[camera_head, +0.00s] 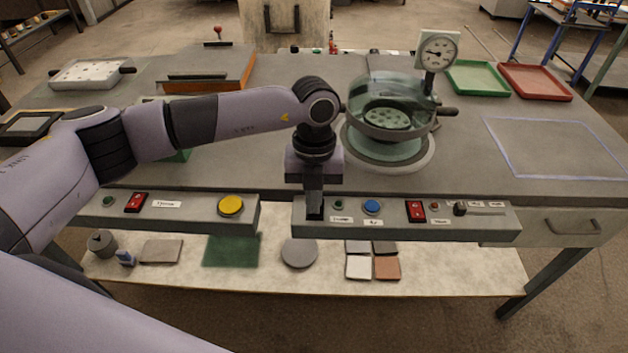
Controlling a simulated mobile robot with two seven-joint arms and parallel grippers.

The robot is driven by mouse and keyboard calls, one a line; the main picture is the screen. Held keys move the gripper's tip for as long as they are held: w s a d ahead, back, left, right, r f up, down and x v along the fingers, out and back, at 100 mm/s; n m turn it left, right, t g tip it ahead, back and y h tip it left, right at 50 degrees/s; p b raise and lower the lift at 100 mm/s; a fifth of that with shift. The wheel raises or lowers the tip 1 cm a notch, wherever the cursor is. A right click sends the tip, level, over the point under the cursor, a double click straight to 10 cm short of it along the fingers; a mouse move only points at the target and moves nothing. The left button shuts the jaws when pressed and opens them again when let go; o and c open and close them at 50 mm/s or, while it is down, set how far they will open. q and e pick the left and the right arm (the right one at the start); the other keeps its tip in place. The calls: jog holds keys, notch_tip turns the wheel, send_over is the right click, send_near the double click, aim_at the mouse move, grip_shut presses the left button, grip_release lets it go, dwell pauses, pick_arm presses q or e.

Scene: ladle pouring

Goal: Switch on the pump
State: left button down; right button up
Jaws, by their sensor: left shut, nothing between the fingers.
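My left gripper (314,212) is shut and empty, pointing down at the left end of the right control panel (400,229). Its fingertips hide that end of the panel, so I cannot tell whether they touch a control. To their right are a small green light or button (339,206), a blue button (372,207), a red rocker switch (416,211) and a black slider knob (460,209). The labels are too small to read, so I cannot tell which control is the pump's. My right gripper is not in view.
The left panel (180,220) carries a red switch (136,202) and a yellow button (230,206). A clear-lidded chamber (387,125) with a gauge (437,52) stands behind the gripper. Green (478,78) and red (535,82) trays lie at the back right.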

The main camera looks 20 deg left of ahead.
pick_arm(q)
jog(key=shift+f, duration=0.2)
jog(key=shift+s+f+b, duration=0.15)
jog(key=shift+f+b, duration=0.2)
jog(key=shift+f, duration=0.05)
jog(key=shift+s+r, duration=0.1)
jog(key=shift+w+a, duration=0.2)
jog(key=shift+w, duration=0.55)
jog(key=shift+r, duration=0.1)
